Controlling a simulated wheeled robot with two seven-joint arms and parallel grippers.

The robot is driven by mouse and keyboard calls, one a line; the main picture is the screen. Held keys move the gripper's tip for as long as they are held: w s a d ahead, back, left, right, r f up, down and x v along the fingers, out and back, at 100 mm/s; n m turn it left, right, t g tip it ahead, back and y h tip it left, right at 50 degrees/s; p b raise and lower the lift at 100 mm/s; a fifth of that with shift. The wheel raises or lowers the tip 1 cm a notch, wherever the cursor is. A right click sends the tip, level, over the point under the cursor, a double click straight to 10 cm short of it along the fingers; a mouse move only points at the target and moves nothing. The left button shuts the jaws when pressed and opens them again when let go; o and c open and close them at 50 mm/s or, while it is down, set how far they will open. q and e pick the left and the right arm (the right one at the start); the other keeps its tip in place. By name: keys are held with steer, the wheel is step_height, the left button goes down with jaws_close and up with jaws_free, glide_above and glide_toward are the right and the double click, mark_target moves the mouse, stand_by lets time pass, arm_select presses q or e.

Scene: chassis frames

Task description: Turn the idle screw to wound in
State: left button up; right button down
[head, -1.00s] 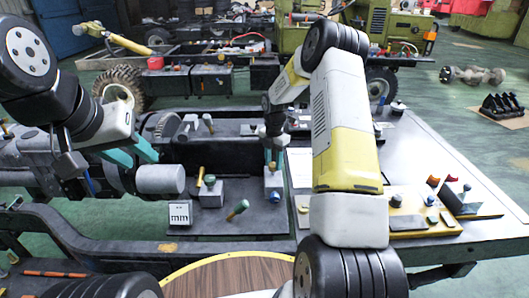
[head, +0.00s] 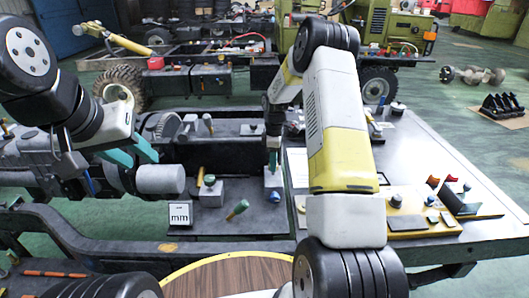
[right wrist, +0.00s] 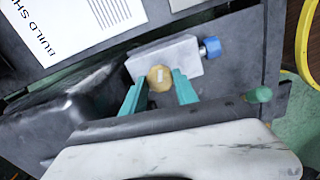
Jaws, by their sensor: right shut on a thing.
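The idle screw (right wrist: 159,79) shows in the right wrist view as a round brass head with a pale mark on it. It stands on a grey block (right wrist: 180,55) that has a blue knob (right wrist: 210,47) on its side. The teal fingers of my right gripper (right wrist: 158,90) are on either side of the brass head and shut on it. In the head view my right gripper (head: 272,160) points down over the block (head: 272,180), and the screw is hidden there. My left gripper (head: 138,158) is at the left with its teal fingers apart and nothing between them.
A green-tipped lever (head: 238,208) and a small block with a knob (head: 209,188) are left of the screw's block. A paper sheet (right wrist: 60,30) and a dark box (right wrist: 85,105) lie beside it.

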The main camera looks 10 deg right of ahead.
steer(key=m, duration=0.4)
steer(key=shift+m, duration=0.3)
steer(key=m, duration=1.4)
steer(key=shift+m, duration=0.3)
steer(key=m, duration=0.3)
steer(key=shift+m, duration=0.3)
steer(key=m, duration=0.4)
steer(key=shift+m, duration=0.3)
steer(key=m, duration=0.4)
steer(key=shift+d+m, duration=0.1)
steer(key=shift+m, duration=1.9)
